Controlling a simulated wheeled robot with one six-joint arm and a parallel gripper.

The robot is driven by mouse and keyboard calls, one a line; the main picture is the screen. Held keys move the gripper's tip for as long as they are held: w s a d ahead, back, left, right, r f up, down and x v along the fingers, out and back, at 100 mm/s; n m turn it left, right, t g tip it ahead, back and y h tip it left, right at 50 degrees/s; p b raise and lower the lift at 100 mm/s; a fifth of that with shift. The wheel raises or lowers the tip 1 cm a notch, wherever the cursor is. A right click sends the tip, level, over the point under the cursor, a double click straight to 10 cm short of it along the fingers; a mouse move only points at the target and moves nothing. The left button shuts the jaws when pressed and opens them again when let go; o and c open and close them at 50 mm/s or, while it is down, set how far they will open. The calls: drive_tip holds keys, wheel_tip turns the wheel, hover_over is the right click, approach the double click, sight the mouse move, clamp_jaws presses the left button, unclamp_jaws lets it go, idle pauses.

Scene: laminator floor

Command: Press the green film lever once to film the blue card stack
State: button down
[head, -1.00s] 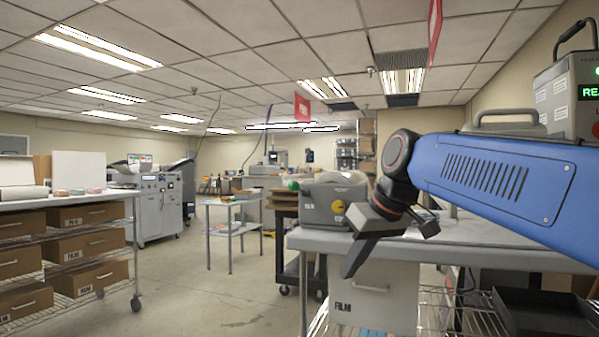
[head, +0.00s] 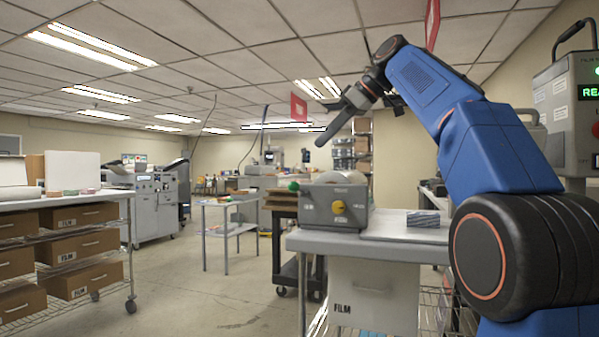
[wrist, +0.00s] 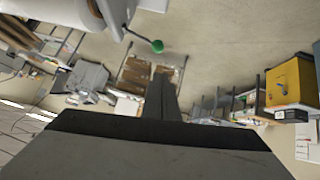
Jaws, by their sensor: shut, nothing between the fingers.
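The green ball of the film lever (head: 293,186) shows at the left side of the grey laminator (head: 318,214), which has a yellow knob. In the wrist view, the green ball (wrist: 157,46) sits on a thin lever near the top. The blue card stack (head: 427,219) lies on the table to the right of the laminator. My gripper (head: 325,138) is raised above the laminator in the head view, shut and empty, apart from the lever. In the wrist view, its dark fingers (wrist: 163,97) point toward the floor area and hold nothing.
The laminator stands on a grey table (head: 385,252) with a white film bin (head: 372,298) below. A dark cart (head: 288,268) is to its left. A control box (head: 572,115) with a green display is at right, its text cut off. Open floor lies left of the table.

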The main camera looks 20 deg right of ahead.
drive_tip(key=shift+w+d+r+n, duration=0.1)
drive_tip(key=shift+w+r+n, duration=0.15)
drive_tip(key=shift+r, duration=0.2)
drive_tip(key=shift+w+d+r+n, duration=0.1)
drive_tip(key=shift+w+r+n, duration=0.15)
drive_tip(key=shift+r, duration=0.15)
drive_tip(key=s+d+f+x, duration=0.1)
drive_tip(key=x, duration=1.2)
drive_tip(key=shift+d+f, duration=0.2)
drive_tip(key=shift+f, duration=0.15)
